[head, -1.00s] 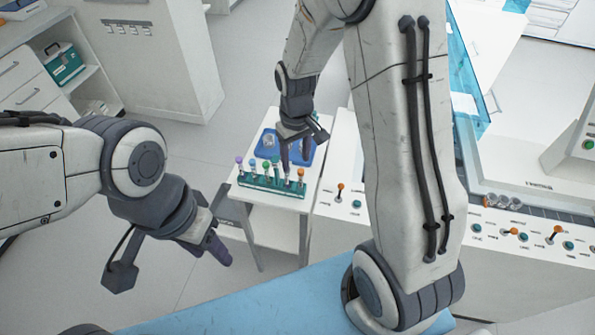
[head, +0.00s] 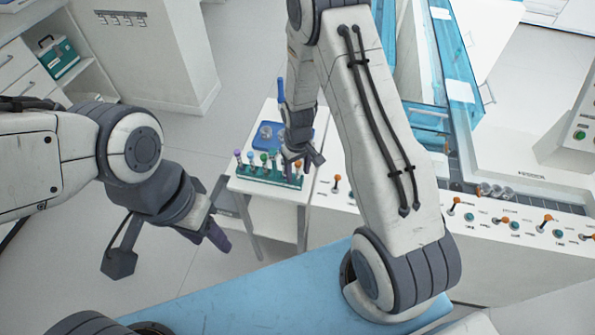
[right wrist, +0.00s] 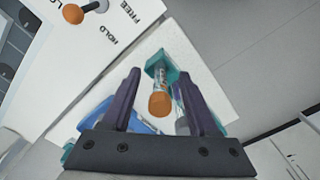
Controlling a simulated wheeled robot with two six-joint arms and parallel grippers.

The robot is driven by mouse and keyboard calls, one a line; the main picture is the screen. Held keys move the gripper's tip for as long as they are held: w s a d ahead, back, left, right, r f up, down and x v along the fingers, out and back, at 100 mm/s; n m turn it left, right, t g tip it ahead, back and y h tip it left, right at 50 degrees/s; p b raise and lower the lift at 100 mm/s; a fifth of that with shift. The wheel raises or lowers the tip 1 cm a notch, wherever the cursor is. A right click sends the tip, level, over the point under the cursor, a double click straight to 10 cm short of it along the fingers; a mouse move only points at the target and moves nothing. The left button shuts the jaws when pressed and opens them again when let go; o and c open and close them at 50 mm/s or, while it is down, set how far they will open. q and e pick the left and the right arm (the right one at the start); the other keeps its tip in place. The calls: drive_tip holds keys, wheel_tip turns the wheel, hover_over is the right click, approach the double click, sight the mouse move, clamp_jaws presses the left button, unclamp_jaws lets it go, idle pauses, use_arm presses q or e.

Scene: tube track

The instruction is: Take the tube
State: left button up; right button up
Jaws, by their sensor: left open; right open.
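A teal rack (head: 262,176) holding several tubes with coloured caps stands on a small white table (head: 240,188). In the head view my right gripper (head: 300,167) is over the right end of the rack and partly hides the tubes there. In the right wrist view the right gripper (right wrist: 157,78) is open, and an orange-capped tube (right wrist: 159,104) shows between its fingers, at the end of the teal rack (right wrist: 161,62). I cannot tell whether the fingers touch it. My left gripper (head: 216,233) is open and empty, well to the left and front of the rack.
A blue tray (head: 256,144) lies behind the rack on the small table. A white console (head: 345,207) with orange-topped levers adjoins the table on the right. A light blue surface (head: 240,300) lies in front. Open floor is to the left.

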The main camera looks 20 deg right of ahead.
sight(298, 162)
drive_tip(key=shift+f, duration=0.1)
clamp_jaws()
idle(0.3)
drive_tip(key=shift+r, duration=0.4)
wheel_tip(298, 162, up, 3)
drive_tip(key=shift+w+r+b, duration=0.1)
drive_tip(key=shift+r+b, duration=0.05)
drive_tip(key=shift+b, duration=0.4)
drive_tip(key=s+d+r+b, duration=0.1)
drive_tip(key=s+d+r, duration=0.5)
drive_tip(key=d, duration=0.3)
drive_tip(key=shift+s+d+r+b, duration=0.3)
drive_tip(key=shift+d+r+b, duration=0.05)
drive_tip(key=shift+r+b, duration=0.1)
